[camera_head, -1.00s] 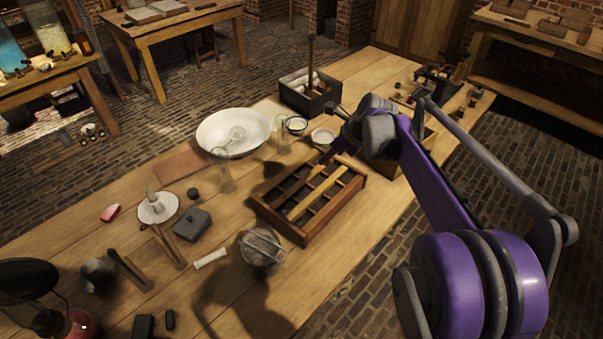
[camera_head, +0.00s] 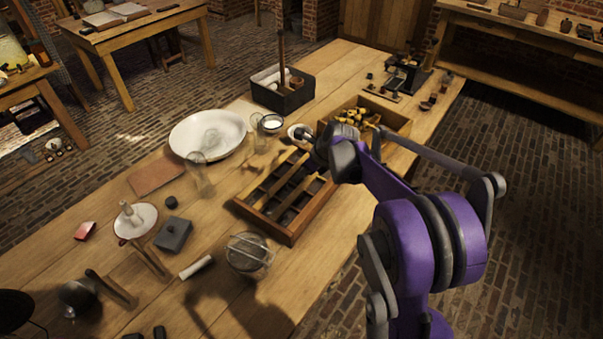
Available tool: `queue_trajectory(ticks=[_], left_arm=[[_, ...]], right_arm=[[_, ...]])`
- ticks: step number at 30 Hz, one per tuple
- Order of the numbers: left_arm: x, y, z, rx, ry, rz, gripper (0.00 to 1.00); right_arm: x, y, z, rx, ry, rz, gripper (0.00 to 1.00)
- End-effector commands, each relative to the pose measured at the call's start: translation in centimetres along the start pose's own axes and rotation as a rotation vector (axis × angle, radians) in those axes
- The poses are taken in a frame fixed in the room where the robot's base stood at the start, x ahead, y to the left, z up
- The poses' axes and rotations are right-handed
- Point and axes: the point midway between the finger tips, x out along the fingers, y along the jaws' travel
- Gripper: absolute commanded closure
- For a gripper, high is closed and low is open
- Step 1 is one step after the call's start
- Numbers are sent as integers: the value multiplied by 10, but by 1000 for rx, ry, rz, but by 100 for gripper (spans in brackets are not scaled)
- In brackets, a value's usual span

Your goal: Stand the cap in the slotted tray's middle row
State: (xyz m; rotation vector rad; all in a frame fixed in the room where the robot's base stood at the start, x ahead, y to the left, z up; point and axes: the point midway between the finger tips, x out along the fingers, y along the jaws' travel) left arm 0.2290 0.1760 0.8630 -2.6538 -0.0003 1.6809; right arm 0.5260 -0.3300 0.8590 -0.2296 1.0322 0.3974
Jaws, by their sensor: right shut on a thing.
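The slotted tray (camera_head: 312,222) is a brown wooden frame in the middle of the table, with long rows split by lighter wooden bars. My right gripper (camera_head: 305,136) is over the tray's far end, beside a small white dish (camera_head: 293,130). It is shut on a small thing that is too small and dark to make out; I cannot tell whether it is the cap. My forearm and wrist hide the tray's far right corner. The left gripper is not in view.
A white basin (camera_head: 185,140), glass jars (camera_head: 200,180) and a black bin (camera_head: 296,97) stand left of and behind the tray. A wire-topped jar (camera_head: 247,262) stands near the tray's front.

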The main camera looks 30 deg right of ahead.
Motion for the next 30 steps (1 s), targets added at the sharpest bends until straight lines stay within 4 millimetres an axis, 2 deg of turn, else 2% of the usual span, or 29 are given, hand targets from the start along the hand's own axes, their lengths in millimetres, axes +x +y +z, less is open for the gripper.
queue_trajectory(ticks=[9, 10, 12, 23, 26, 30], left_arm=[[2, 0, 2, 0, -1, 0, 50], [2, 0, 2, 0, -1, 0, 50], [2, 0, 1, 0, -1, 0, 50], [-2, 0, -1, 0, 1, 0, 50], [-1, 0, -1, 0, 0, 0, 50], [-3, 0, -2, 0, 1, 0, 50]], right_arm=[[3, 0, -2, 0, 0, 0, 100], [3, 0, -2, 0, 0, 0, 67], [2, 0, -1, 0, 0, 0, 57], [-2, 0, 1, 0, -1, 0, 57], [-14, -1, 0, 2, -1, -2, 57], [-42, 0, 0, 3, -1, -2, 57]])
